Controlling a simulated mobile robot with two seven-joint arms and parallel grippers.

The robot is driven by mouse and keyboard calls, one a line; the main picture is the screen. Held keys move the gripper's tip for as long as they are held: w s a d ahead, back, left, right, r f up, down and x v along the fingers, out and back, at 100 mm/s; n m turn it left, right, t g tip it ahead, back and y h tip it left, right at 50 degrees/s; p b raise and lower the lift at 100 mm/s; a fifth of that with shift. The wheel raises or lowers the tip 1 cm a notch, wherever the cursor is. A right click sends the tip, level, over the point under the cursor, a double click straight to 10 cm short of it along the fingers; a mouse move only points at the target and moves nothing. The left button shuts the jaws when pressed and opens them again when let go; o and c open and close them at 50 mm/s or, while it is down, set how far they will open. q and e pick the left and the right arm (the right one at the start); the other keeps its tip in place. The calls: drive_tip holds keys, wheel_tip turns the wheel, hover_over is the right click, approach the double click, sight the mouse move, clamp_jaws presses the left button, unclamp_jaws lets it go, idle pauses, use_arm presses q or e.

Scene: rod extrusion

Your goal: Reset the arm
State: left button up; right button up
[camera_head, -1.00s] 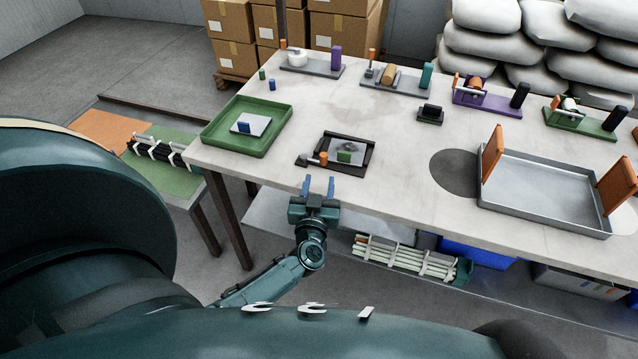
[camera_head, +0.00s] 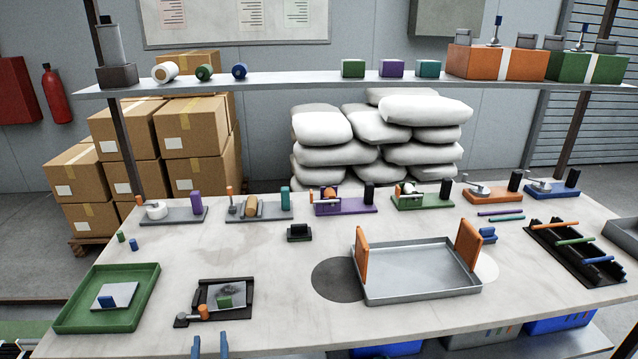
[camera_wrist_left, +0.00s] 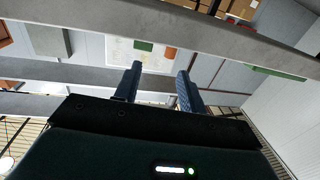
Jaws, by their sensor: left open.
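My left gripper (camera_head: 209,346) shows only by its two blue fingertips at the bottom edge of the head view. The fingers stand apart with nothing between them, below the front edge of the table (camera_head: 290,335). The left wrist view also shows this gripper (camera_wrist_left: 157,82), open and empty, facing the wall and the underside of beams. The rest of the left arm is below the head view. My right gripper is in neither view.
A green tray (camera_head: 62,322) and a dark framed plate (camera_head: 242,311) lie near the table's front left. A metal tray with orange handles (camera_head: 420,293) stands right of centre. Small fixtures line the back, under a shelf (camera_head: 300,87). The table's middle front is clear.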

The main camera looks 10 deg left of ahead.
use_arm(q)
drive_tip(key=s+d+f+m+g+h, duration=0.1)
drive_tip(key=s+d+m+h, duration=0.4)
drive_tip(key=s+d+h, duration=0.5)
drive_tip(key=s+d+f+m+g, duration=0.2)
drive_tip(key=s+g, duration=0.3)
drive_tip(key=s, duration=0.4)
drive_tip(key=shift+s+d+f+g+y, duration=0.2)
drive_tip(key=shift+d+f+g+y, duration=0.1)
drive_tip(key=shift+d+f, duration=0.3)
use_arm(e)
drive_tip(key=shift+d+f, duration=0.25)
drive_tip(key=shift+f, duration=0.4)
use_arm(q)
drive_tip(key=shift+r, duration=0.1)
drive_tip(key=shift+d, duration=0.1)
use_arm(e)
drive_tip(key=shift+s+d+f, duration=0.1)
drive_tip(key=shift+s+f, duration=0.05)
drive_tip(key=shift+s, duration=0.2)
